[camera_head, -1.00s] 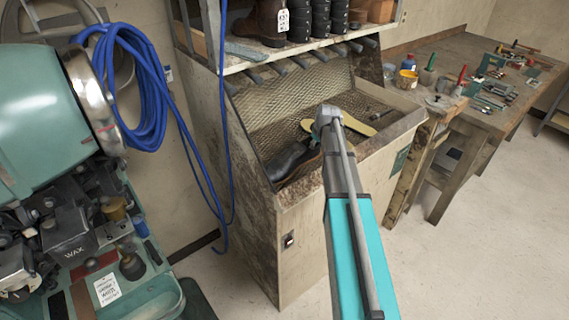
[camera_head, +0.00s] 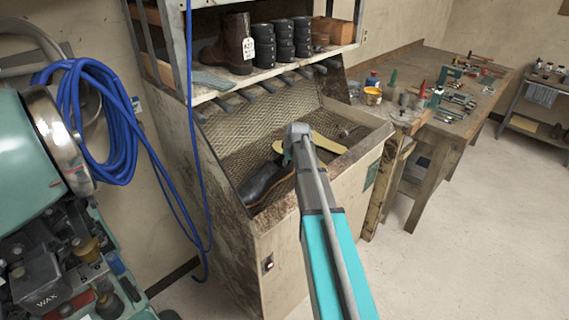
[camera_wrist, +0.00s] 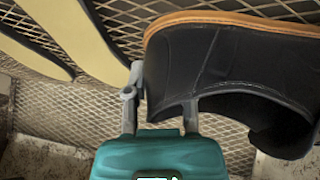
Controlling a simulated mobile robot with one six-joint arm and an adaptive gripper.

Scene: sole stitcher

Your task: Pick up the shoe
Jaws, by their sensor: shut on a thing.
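A black shoe with a tan sole edge (camera_wrist: 215,65) fills the upper right of the wrist view, its opening toward my gripper. In the head view the shoe (camera_head: 265,182) shows in the mesh-lined bin, partly hidden by my arm. My gripper (camera_wrist: 160,100) is shut on the shoe's upper at the opening's rim, one finger outside and the other reaching into the opening. In the head view the fingers are hidden behind my arm.
Yellow soles (camera_wrist: 85,35) lie beside the shoe on the mesh. The bin's worn front edge (camera_head: 330,178) is close to my arm. A shelf (camera_head: 275,70) with a brown boot (camera_head: 232,45) hangs above. A cluttered workbench (camera_head: 455,80) stands right, a green machine (camera_head: 30,150) left.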

